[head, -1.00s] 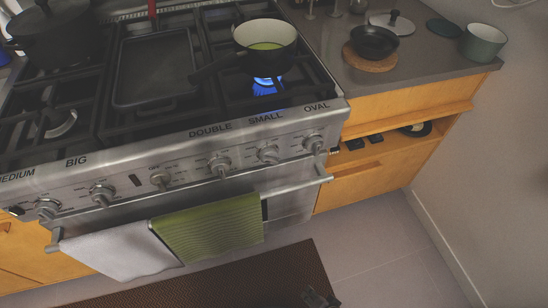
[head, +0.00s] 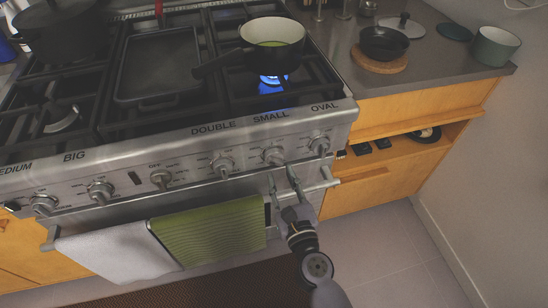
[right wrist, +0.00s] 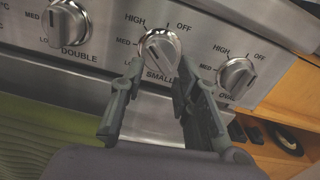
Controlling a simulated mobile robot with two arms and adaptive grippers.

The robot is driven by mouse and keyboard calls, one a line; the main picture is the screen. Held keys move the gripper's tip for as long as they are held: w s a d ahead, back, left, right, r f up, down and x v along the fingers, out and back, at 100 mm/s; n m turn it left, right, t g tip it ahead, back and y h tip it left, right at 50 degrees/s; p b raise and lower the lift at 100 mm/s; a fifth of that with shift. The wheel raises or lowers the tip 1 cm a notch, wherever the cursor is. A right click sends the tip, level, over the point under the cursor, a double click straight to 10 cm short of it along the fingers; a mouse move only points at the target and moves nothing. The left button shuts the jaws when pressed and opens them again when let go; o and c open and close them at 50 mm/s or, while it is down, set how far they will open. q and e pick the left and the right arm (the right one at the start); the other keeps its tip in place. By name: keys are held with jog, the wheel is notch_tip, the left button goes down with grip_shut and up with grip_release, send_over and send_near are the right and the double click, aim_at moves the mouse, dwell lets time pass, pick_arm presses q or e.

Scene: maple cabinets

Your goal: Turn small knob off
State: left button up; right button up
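The SMALL knob (head: 274,156) is a round metal knob on the stove's front panel. It shows large in the right wrist view (right wrist: 160,47), its grip bar slanted, not lined up with the OFF mark at its upper right. A blue flame (head: 272,82) burns under the white-and-black saucepan (head: 272,43). My right gripper (head: 281,174) is open just below the knob. In the right wrist view its fingers (right wrist: 160,75) are apart, tips at either side of the knob's lower part; I cannot tell whether they touch it. My left gripper is not in view.
The DOUBLE knob (right wrist: 65,25) and OVAL knob (right wrist: 236,76) flank the SMALL one. The oven handle (head: 322,185) runs below the panel, with a green towel (head: 210,230) and a white towel (head: 118,252) on it. An open shelf (head: 405,145) lies to the right.

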aim_at(276, 163)
jog(key=shift+r+n+p, duration=0.2)
jog(key=shift+n+p, duration=0.2)
jog(key=shift+n, duration=0.7)
jog(key=n+p, duration=0.2)
jog(key=n, duration=0.3)
jog(key=shift+r+n, duration=0.15)
jog(key=shift+n, duration=0.75)
jog(key=x, duration=0.4)
jog(key=shift+w+a+f, duration=0.1)
jog(key=shift+w+f, duration=0.05)
jog(key=shift+f, duration=0.25)
jog(key=shift+w+r, duration=0.1)
jog(key=shift+w, duration=0.1)
jog(key=shift+w+r, duration=0.25)
jog(key=shift+r, duration=0.1)
jog(key=shift+w+a+f, duration=0.1)
jog(key=shift+w, duration=0.15)
jog(key=o, duration=0.5)
jog(key=shift+w, duration=0.1)
jog(key=shift+w+a+f, duration=0.1)
jog(key=shift+a+f, duration=0.05)
jog(key=shift+f, duration=0.05)
jog(key=c, duration=0.8)
